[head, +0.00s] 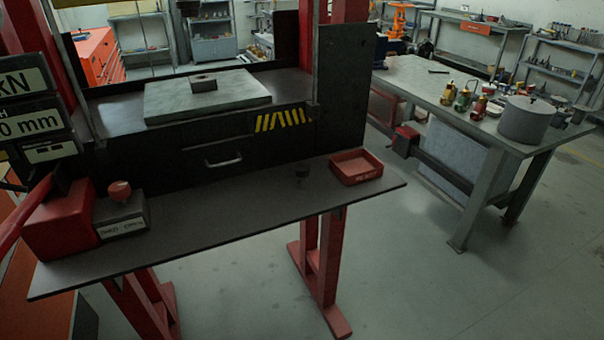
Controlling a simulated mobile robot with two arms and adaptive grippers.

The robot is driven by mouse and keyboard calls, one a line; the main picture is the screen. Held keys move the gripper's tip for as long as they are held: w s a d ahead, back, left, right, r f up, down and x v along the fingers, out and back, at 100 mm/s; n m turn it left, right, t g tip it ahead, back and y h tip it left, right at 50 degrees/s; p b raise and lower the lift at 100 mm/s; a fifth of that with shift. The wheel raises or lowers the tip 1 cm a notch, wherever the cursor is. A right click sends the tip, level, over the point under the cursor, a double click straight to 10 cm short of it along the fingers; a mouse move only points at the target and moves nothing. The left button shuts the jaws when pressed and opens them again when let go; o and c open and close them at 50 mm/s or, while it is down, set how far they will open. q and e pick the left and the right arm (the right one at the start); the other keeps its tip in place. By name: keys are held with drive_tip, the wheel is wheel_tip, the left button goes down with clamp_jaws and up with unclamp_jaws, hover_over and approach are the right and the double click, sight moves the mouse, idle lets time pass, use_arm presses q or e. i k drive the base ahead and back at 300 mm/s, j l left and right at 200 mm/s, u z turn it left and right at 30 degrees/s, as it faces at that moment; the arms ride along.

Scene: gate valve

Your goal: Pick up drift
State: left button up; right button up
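Neither of my grippers shows in the head view.
The red tray (356,168) sits at the shelf's right end. A red pump box (62,218) and a grey valve block with a red knob (120,190) stand at its left end. The floor between is clear.

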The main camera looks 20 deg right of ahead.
sight(302, 169)
drive_tip(key=j+z, duration=1)
drive_tip(key=z, duration=0.15)
